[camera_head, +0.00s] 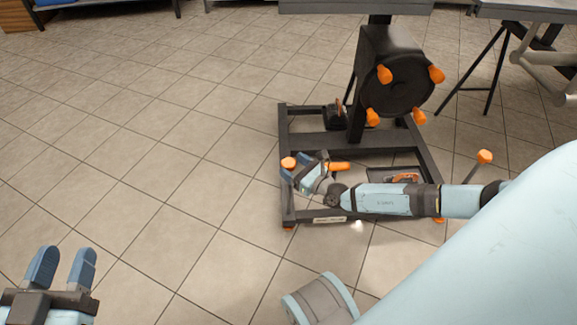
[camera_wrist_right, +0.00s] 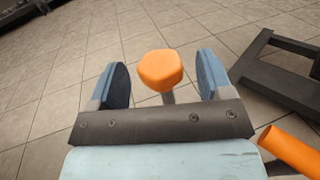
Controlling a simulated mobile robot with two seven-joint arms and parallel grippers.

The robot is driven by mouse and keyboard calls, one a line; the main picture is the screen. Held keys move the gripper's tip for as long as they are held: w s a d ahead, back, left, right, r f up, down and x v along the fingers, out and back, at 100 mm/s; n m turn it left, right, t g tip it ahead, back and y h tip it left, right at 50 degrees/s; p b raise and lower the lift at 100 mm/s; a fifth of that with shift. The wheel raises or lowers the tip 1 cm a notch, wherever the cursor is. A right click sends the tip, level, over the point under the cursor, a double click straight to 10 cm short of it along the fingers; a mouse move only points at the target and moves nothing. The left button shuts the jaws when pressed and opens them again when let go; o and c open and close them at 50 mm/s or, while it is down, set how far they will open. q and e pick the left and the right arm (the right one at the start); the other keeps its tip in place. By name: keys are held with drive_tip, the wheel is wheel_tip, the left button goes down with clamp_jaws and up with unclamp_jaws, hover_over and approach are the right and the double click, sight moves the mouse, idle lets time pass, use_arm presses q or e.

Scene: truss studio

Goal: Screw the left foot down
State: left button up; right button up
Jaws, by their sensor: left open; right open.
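The left foot's orange knob (camera_head: 288,162) stands at the left side of the dark metal base frame (camera_head: 283,130). In the right wrist view the knob (camera_wrist_right: 160,70) sits on a grey stem, between the two blue fingers. My right gripper (camera_head: 303,167) is open around it, with a gap visible on both sides of the knob. It reaches in from the right, low over the frame. My left gripper (camera_head: 62,268) is open and empty over bare floor at the lower left, far from the frame.
An orange cylinder (camera_head: 339,166) is close beside my right gripper. A black round plate (camera_head: 398,84) with several orange knobs stands on the post above the frame. Another orange knob (camera_head: 484,156) is at the right. A tray (camera_head: 398,174) lies behind my right forearm. Tiled floor at the left is clear.

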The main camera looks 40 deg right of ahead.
drive_tip(key=shift+x, duration=1.15)
use_arm(q)
drive_tip(key=shift+w+a+r+m+h, duration=0.1)
drive_tip(key=shift+r+m+h, duration=0.05)
drive_tip(key=shift+m+h, duration=0.15)
